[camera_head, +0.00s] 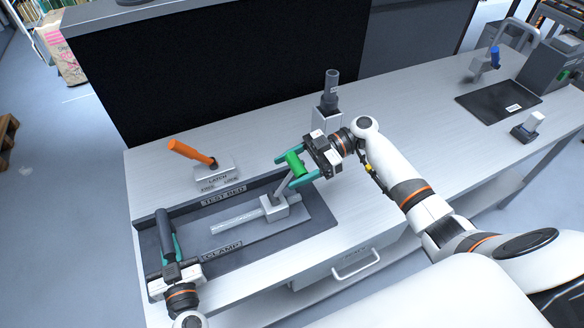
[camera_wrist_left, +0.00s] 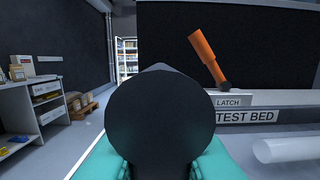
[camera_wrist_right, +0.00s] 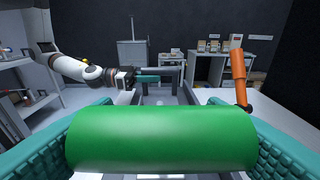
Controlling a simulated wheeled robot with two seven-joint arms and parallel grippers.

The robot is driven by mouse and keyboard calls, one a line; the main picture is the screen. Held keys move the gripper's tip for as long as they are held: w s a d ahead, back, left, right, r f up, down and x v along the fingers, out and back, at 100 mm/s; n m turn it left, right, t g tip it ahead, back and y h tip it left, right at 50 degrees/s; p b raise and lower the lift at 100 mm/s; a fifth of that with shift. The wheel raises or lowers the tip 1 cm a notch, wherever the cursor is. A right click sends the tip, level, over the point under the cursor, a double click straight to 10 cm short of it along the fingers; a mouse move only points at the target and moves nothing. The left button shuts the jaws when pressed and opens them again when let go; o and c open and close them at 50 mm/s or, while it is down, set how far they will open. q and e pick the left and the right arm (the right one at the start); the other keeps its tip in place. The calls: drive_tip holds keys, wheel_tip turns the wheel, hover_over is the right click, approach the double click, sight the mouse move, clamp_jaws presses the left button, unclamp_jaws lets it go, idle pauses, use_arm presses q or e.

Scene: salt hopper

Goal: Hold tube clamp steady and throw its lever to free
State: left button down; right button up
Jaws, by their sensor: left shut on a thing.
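The tube clamp's metal block (camera_head: 275,207) sits in the dark test bed tray (camera_head: 318,222), by one end of a pale tube (camera_head: 236,222). Its lever (camera_head: 284,187) tilts up to a green grip (camera_head: 294,161). My right gripper (camera_head: 296,170) has its teal fingers apart, with the green grip between them. The grip (camera_wrist_right: 162,138) spans the right wrist view and hides what is below. My left gripper (camera_head: 175,250) is shut on a dark round bar (camera_head: 164,230) at the tray's left end. In the left wrist view the bar's round end (camera_wrist_left: 155,122) hides the fingertips.
A latch block (camera_head: 214,180) with an orange handle (camera_head: 190,152) stands behind the tray. A grey post (camera_head: 331,88) stands behind my right gripper. A drawer handle (camera_head: 356,264) is on the bench front. A black mat (camera_head: 498,100) lies at the far right.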

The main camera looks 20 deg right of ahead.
use_arm(q)
drive_tip(key=shift+a, duration=0.1)
use_arm(e)
drive_tip(key=shift+o, duration=1.4)
drive_tip(key=shift+d, duration=0.1)
drive_tip(key=shift+o, duration=0.3)
use_arm(q)
drive_tip(key=shift+d, duration=0.2)
use_arm(e)
drive_tip(key=v, duration=1.1)
drive_tip(key=shift+d, duration=0.4)
drive_tip(key=shift+r, duration=0.1)
use_arm(q)
drive_tip(key=c, duration=1.3)
unclamp_jaws()
